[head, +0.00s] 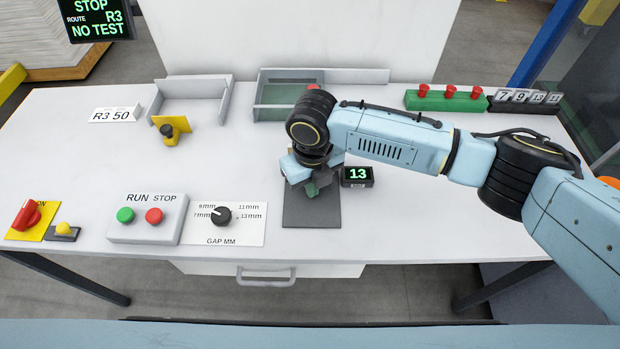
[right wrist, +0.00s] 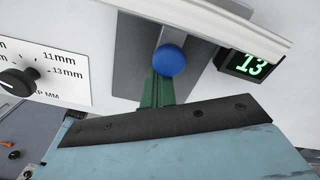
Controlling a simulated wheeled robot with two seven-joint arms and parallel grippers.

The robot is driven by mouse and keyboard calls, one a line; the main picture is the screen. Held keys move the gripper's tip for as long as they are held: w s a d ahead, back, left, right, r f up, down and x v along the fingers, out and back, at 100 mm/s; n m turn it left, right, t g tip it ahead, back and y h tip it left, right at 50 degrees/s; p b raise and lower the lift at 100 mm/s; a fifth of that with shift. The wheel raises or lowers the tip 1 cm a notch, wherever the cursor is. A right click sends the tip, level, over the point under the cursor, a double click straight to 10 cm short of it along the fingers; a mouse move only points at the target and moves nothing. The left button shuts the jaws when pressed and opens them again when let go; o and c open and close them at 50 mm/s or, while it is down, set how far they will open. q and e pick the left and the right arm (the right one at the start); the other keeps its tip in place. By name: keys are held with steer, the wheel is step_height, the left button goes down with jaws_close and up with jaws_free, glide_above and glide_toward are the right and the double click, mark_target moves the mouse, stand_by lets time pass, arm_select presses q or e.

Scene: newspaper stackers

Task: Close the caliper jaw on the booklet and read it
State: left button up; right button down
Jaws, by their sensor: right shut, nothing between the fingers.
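The caliper's dark grey base plate (head: 312,212) lies on the table, and its display (head: 357,176) glows green with 13. My right gripper (head: 312,188) is over the plate, pointing down, shut and empty, and hides much of the caliper. In the right wrist view a blue round knob (right wrist: 170,60) and a green piece (right wrist: 157,90) show just beyond the dark finger. A pale bar (right wrist: 225,25) crosses above the plate there; I cannot tell whether it is the booklet or a jaw. No booklet can be clearly made out. My left gripper is not in view.
The gap dial panel (head: 251,224) and run/stop box (head: 147,217) stand left of the caliper. Two grey trays (head: 228,100) (head: 262,112) are behind. A green stand with red pegs (head: 447,100) and number tiles (head: 525,98) are at back right. The front right table is clear.

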steer(key=shift+r, duration=0.1)
steer(key=shift+s+p, duration=1.3)
steer(key=shift+s, duration=0.15)
step_height(320, 180, up, 6)
steer(key=p, duration=0.5)
steer(key=shift+p, duration=0.3)
step_height(320, 180, up, 13)
steer(key=shift+b, duration=0.3)
steer(key=shift+r, duration=0.1)
